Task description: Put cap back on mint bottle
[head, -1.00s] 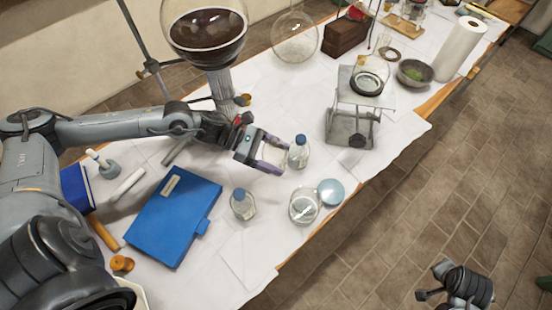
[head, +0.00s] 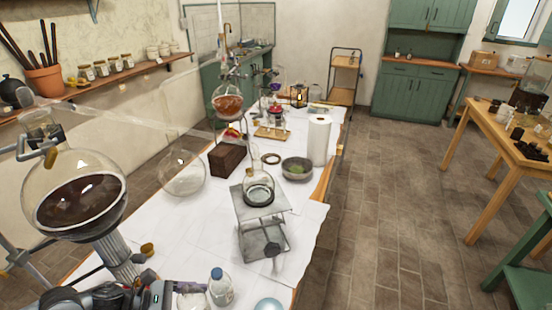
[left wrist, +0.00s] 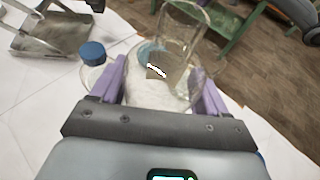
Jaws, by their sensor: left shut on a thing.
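A clear bottle with a blue cap (head: 217,273) stands upright on the white-covered table. It shows beside my gripper in the left wrist view (left wrist: 93,53). My left gripper (head: 190,294) is low in the head view, left of this bottle. In the left wrist view its purple fingers (left wrist: 162,90) flank a clear, white-looking glass thing (left wrist: 150,98), which they hold; its outline is unclear. A pale blue round lid (head: 268,304) lies at the head view's bottom edge, partly cut off. I cannot tell which bottle is the mint one. My right gripper is out of view.
A metal lab jack (head: 262,237) with a flask (head: 257,188) on it stands beyond the bottle. A large round flask with dark liquid (head: 82,195) stands at left. A bowl (head: 297,169) and paper roll (head: 318,140) are farther back.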

